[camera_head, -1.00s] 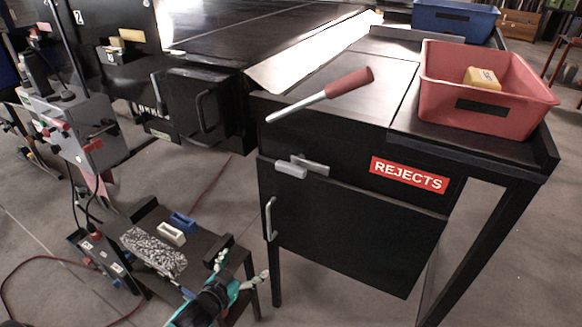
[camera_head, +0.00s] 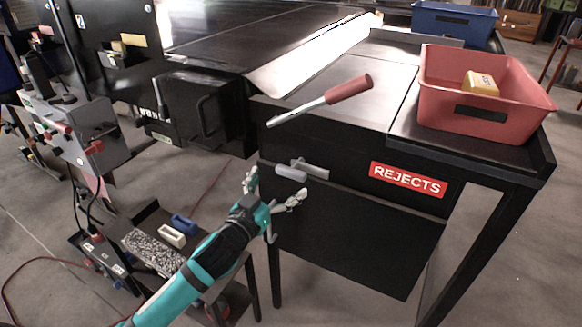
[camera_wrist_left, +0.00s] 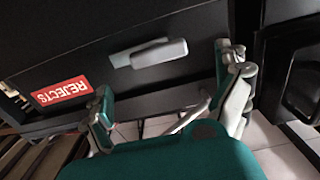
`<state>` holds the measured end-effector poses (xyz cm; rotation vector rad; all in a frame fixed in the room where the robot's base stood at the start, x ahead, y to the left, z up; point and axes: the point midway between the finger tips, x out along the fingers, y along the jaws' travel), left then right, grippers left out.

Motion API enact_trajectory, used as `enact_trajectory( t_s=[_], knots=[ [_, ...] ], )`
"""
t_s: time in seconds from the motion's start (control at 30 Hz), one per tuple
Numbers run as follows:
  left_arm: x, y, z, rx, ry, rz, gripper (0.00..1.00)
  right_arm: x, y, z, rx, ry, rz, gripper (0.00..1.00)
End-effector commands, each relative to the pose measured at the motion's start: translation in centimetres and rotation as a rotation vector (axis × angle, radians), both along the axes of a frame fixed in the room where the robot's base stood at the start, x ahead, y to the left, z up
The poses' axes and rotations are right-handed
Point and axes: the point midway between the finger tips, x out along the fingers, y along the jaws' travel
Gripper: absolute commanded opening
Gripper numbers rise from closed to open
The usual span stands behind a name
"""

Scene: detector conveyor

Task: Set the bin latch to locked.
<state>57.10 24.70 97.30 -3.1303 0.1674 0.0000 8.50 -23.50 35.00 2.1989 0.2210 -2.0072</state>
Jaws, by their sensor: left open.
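The bin latch (camera_head: 292,173) is a grey bar on the front of the black rejects bin (camera_head: 350,235), above its door; it also shows in the left wrist view (camera_wrist_left: 158,54). It lies roughly sideways, slightly tilted. A red REJECTS label (camera_head: 408,180) is to its right. My left gripper (camera_head: 274,184) is open, its fingers spread just below and to either side of the latch. In the left wrist view the open fingers (camera_wrist_left: 168,95) stand apart with the latch beyond them. I cannot tell any contact. My right gripper is not in view.
A red-handled lever (camera_head: 345,90) sticks out above the latch. A red tray (camera_head: 485,100) with a yellow block stands on the right top. A low black stand (camera_head: 150,215) with small blocks is at lower left. A grey control box (camera_head: 75,130) is farther left.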

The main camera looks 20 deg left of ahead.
Motion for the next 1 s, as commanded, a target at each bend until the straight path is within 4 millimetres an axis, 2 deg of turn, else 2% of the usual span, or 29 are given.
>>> enact_trajectory(
  t_s=[0.1,0.3,0.5,0.77,1.0],
  knots=[
    [2.6,-0.3,0.3,0.0,-0.003,0.0,1.0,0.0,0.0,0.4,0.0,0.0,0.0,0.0],
    [5.5,-0.6,0.1,0.001,0.0,0.001,1.0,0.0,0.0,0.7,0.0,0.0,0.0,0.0],
    [6.7,-0.7,0.0,0.001,-0.001,0.0,1.0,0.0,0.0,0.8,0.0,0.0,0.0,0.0],
    [6.8,-0.8,0.0,0.001,0.0,-0.001,1.0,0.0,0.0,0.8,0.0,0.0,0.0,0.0],
    [6.7,-0.7,0.0,0.0,0.0,0.0,0.69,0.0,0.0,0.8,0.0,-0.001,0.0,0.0]
  ],
)
